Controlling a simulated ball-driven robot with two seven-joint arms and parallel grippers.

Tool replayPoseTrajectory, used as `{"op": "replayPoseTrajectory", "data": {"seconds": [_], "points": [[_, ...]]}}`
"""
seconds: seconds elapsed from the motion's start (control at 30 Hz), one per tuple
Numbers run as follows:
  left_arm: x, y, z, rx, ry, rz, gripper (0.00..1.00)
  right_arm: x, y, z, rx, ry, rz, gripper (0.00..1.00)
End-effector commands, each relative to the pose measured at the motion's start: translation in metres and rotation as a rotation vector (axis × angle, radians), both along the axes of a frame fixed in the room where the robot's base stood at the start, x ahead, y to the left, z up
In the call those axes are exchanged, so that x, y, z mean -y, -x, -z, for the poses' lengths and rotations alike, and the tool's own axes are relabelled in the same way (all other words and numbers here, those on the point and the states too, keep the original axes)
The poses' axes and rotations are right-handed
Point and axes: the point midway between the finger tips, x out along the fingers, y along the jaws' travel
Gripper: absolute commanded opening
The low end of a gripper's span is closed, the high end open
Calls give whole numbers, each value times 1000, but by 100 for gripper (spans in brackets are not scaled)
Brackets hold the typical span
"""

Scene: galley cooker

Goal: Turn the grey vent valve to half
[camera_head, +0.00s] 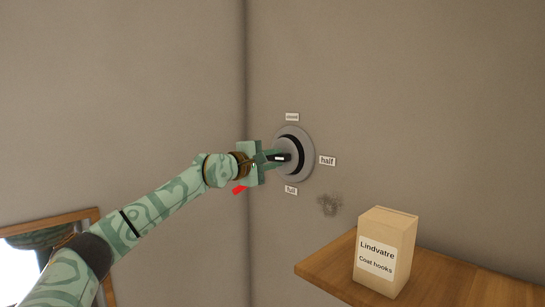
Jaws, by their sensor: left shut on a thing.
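The grey vent valve (308,146) is a round disc on the wall, right of the corner. Small labels surround it: "half" (328,160) at its right, one at the bottom (291,190) that seems to read "full", and one at the top (292,117) too small to read surely. My left gripper (279,157) reaches in from the left and is shut on the valve's middle part. The fingers hide much of that part, so I cannot tell which label it points at. My right gripper is not in view.
A wooden shelf (325,272) juts out at the lower right, with a tan "Lindvatre Coat hooks" box (395,232) on it. A grey smudge (330,204) marks the wall below the valve. A wood-framed mirror (50,222) is at the lower left.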

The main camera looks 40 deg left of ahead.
Motion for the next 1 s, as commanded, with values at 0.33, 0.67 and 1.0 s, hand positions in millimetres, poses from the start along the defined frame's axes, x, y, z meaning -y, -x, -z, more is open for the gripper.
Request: {"op": "replayPoseTrajectory", "data": {"seconds": [0.33,0.67,1.0], "points": [[0,0,1,7,-95,1,0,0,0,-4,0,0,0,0],[0,0,2,7,-102,1,0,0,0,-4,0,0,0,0],[0,0,2,7,-101,0,44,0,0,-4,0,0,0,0]]}}
